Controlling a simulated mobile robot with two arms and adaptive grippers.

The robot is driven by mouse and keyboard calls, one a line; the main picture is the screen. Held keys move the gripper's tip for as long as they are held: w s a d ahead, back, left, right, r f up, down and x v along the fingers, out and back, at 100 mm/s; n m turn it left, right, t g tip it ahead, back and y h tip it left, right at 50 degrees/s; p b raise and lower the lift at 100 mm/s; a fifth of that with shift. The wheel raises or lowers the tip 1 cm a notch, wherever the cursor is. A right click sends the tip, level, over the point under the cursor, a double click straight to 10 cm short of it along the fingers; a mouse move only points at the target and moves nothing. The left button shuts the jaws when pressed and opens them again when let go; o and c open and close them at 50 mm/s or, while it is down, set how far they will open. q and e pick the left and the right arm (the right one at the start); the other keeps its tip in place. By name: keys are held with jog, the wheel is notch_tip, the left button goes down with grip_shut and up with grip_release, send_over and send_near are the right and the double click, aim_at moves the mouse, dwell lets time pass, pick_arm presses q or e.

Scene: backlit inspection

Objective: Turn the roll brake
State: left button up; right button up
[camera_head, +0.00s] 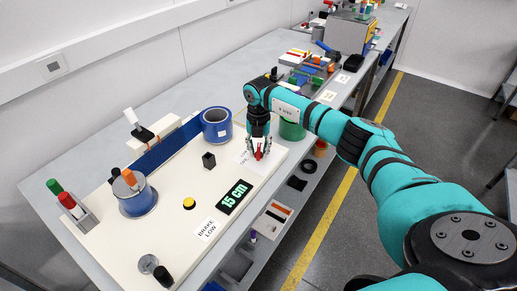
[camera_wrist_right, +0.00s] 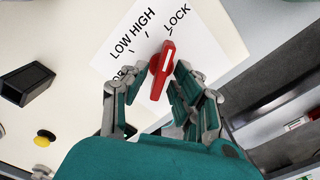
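The roll brake is a red lever (camera_wrist_right: 161,72) on a white dial plate (camera_wrist_right: 122,40) marked LOW, HIGH and LOCK, with another label partly hidden by a finger. In the head view the red lever (camera_head: 258,155) shows at the tips of my right gripper (camera_head: 258,146). In the wrist view my right gripper (camera_wrist_right: 150,88) has its fingers apart on either side of the lever. A gap shows on the left; the right fingers are close to it, and contact is unclear. My left gripper is not in view.
A sign (camera_head: 207,229) reads BRAKE LOW beside a black display (camera_head: 234,197) reading 15 cm. A yellow button (camera_head: 189,203), a black block (camera_head: 209,160), a blue roll (camera_head: 216,127) and a green cylinder (camera_head: 292,128) stand nearby. The board's right edge is close.

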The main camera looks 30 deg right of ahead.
aim_at(259, 150)
jog(key=shift+o, duration=0.2)
jog(key=shift+r, duration=0.1)
notch_tip(259, 150, up, 12)
dwell(0.4)
jog(key=shift+f, duration=0.2)
dwell(0.3)
